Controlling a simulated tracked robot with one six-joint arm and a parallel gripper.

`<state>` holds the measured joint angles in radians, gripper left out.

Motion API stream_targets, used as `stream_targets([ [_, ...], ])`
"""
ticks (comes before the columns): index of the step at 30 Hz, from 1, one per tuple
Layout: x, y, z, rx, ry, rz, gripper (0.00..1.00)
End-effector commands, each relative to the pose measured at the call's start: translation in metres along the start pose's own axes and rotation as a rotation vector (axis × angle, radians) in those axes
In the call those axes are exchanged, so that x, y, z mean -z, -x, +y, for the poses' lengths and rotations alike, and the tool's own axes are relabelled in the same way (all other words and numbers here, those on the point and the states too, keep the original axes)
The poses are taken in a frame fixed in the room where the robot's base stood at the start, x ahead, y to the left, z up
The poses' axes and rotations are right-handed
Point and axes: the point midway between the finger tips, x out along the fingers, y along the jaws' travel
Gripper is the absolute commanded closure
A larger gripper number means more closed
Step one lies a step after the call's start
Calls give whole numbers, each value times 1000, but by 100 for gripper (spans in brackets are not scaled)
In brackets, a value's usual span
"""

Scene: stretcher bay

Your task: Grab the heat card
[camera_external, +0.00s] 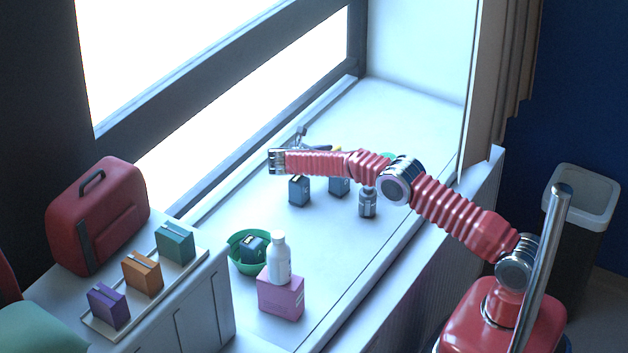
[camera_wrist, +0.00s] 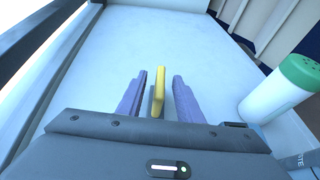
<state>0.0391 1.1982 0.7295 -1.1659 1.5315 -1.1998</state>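A thin upright yellow piece, which looks like the heat card (camera_wrist: 160,88), stands edge-on between my gripper's fingers in the wrist view. In the external view my gripper (camera_external: 302,138) is largely hidden behind my forearm. The card's lower part is partly unclear.
A white bottle with a green lid (camera_wrist: 283,88) stands close to the right of my gripper. Dark blue boxes (camera_external: 299,190) and a small grey bottle (camera_external: 367,203) stand on the sill (camera_external: 335,255). A green bowl (camera_external: 247,266) and pink box (camera_external: 281,297) are nearer. The sill's far end is clear.

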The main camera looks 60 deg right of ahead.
Motion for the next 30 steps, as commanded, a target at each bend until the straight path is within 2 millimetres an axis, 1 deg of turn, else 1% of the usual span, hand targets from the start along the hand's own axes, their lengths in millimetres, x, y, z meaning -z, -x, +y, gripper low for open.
stream_targets([
  [1, 0, -5, 0, 2, 0, 0, 67],
  [4, 0, -10, 0, 1, 1, 0, 67],
  [14, 1, -12, 0, 1, 0, 0, 67],
  [17, 1, -20, 0, 1, 0, 0, 67],
  [25, 2, -55, 0, 2, 0, 0, 67],
  [30, 3, -63, 0, 0, 0, 0, 67],
])
